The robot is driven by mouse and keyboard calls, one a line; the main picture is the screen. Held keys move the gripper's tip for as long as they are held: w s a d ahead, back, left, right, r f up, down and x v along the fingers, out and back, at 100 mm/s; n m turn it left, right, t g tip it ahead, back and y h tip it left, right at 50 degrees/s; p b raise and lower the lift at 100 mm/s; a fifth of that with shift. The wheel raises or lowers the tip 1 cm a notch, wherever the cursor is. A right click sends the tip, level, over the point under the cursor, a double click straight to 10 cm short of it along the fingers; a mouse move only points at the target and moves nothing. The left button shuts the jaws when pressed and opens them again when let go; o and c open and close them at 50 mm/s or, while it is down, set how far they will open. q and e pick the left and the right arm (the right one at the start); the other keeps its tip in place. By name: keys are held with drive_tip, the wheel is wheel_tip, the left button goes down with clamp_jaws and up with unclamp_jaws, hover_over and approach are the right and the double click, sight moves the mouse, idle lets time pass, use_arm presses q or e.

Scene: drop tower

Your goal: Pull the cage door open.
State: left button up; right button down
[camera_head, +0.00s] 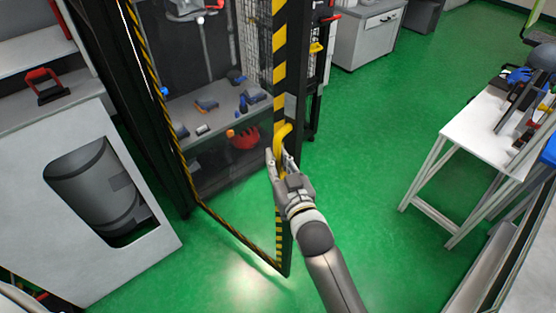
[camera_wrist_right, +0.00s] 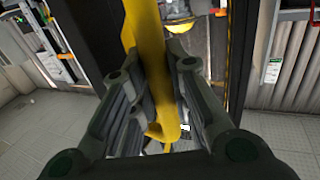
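The cage door (camera_head: 243,239) is a tall clear panel in a dark frame with black and yellow striped edges. Its striped upright edge (camera_head: 280,70) stands in the middle of the head view. A yellow bar handle (camera_head: 284,134) is on that edge. My right gripper (camera_head: 279,156) is at the handle, with one finger on each side. In the right wrist view the yellow handle (camera_wrist_right: 152,70) runs between the fingers, which close in on it. I cannot tell how far the door stands from its frame. My left gripper is out of view.
Behind the panel is a grey shelf (camera_head: 195,122) with small tools and a red object (camera_head: 245,137). A grey cabinet (camera_head: 60,215) stands at the left. A white table (camera_head: 470,128) with equipment stands at the right. Green floor (camera_head: 375,130) is clear between door and table.

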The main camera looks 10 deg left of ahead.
drive_tip(key=c, duration=1.4)
unclamp_jaws()
drive_tip(key=shift+a, duration=0.15)
drive_tip(key=shift+o, duration=0.2)
drive_tip(key=shift+s+d, duration=0.45)
drive_tip(key=shift+s, duration=0.1)
drive_tip(key=v, duration=1)
drive_tip(key=shift+s+d, duration=0.15)
drive_tip(key=shift+s, duration=0.15)
